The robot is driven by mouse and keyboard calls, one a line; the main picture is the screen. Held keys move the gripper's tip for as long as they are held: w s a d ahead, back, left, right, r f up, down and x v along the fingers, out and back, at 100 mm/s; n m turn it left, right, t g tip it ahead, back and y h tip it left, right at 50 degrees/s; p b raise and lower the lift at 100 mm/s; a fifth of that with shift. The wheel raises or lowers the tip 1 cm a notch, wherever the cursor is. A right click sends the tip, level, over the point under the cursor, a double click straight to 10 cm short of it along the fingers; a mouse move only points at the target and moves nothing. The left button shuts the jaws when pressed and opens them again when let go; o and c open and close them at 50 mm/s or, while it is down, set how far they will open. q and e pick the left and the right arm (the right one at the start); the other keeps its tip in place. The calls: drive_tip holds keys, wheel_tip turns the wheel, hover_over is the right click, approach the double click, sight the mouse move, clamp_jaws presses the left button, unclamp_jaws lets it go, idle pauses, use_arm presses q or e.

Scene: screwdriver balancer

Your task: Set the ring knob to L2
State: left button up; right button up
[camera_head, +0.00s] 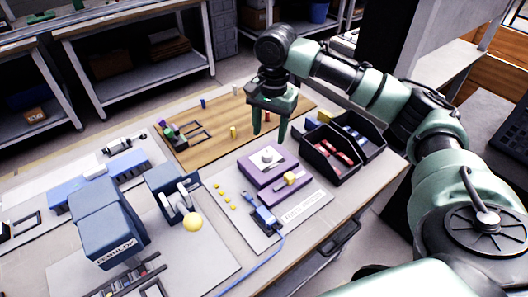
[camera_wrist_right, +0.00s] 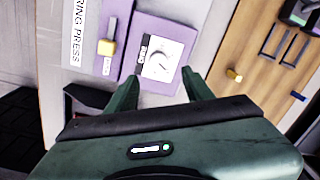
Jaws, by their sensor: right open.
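The ring knob (camera_head: 267,155) is a pale round dial on top of a purple box (camera_head: 251,170) near the middle of the table. In the right wrist view the knob (camera_wrist_right: 160,57) sits on a white plate with a small dark label, just beyond my fingertips. The plate's markings are too small to read, so I cannot tell the knob's setting. My right gripper (camera_head: 270,135) points down above the table near the far side of the purple box. It is open and empty, with its fingers apart from the knob. My left gripper is not in view.
A yellow block (camera_head: 290,178) sits on the purple part in front of the knob. Black bins (camera_head: 329,168) stand to the right. A wooden board (camera_head: 205,145) with small pegs lies behind.

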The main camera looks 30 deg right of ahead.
sight(268, 153)
wheel_tip(268, 153, down, 7)
drive_tip(key=shift+a+f, duration=0.1)
drive_tip(key=shift+f, duration=0.1)
idle(0.3)
clamp_jaws()
